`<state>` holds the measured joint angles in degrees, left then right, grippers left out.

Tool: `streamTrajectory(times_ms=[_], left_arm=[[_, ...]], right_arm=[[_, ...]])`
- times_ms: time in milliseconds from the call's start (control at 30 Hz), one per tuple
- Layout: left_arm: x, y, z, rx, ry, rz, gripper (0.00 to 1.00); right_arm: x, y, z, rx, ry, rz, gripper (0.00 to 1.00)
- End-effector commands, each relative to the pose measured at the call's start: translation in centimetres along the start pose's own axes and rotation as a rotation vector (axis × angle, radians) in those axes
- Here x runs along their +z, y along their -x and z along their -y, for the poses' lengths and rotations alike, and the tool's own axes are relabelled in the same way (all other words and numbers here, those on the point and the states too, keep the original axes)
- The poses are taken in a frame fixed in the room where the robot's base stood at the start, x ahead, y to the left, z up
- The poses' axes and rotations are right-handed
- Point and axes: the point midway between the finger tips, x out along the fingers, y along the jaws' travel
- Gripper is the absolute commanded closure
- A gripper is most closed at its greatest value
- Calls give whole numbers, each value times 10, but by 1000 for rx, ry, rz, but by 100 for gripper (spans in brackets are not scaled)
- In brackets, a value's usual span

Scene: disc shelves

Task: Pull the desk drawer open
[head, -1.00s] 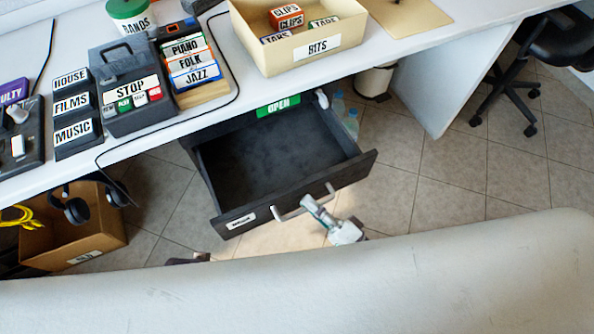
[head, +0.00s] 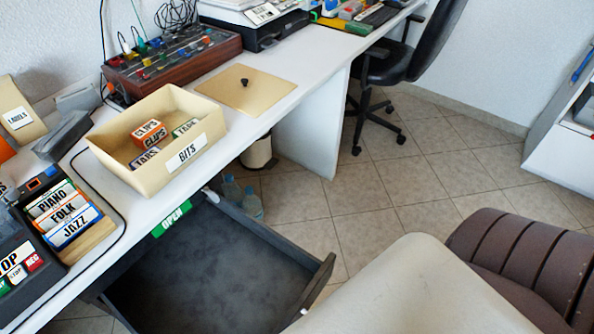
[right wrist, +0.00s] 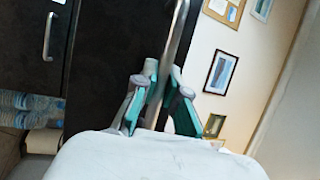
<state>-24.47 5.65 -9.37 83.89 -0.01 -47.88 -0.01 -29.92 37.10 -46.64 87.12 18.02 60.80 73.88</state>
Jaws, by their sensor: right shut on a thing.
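The desk drawer (head: 210,270) is pulled out from under the desk (head: 315,75) in the head view, and its dark inside looks empty. A green OPEN label (head: 172,220) shows at the back of the drawer opening. In the right wrist view my right gripper (right wrist: 158,78) has its fingers on both sides of a metal bar handle (right wrist: 176,40) and is shut on it. The handle stands on a dark drawer front (right wrist: 115,45). In the head view the handle and my right gripper are hidden below my pale body. My left gripper is in neither current view.
A BITS box (head: 150,170) with small cartons stands on the desk, beside a tan board (head: 246,88). Bottles (head: 250,200) and a bin (head: 257,153) stand on the floor behind the drawer. A black chair (head: 395,65) is farther off.

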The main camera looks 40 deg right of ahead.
Motion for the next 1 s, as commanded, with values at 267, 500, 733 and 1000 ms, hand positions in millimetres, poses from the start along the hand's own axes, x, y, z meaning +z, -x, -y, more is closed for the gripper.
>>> streamTrajectory(times_ms=[267, 500, 733, 1000], left_arm=[[0, 0, 0, 0, 0, 0, 60], [0, 0, 0, 0, 0, 1, 60], [0, 0, -1, 2, 1, 3, 60], [0, 0, 0, 1, 0, 2, 60]], right_arm=[[0, 0, -1, 2, 0, 1, 68], [0, 0, 0, 1, 0, 0, 63], [0, 12, -1, 4, 0, 1, 63], [0, 67, -2, 7, 0, 2, 63]])
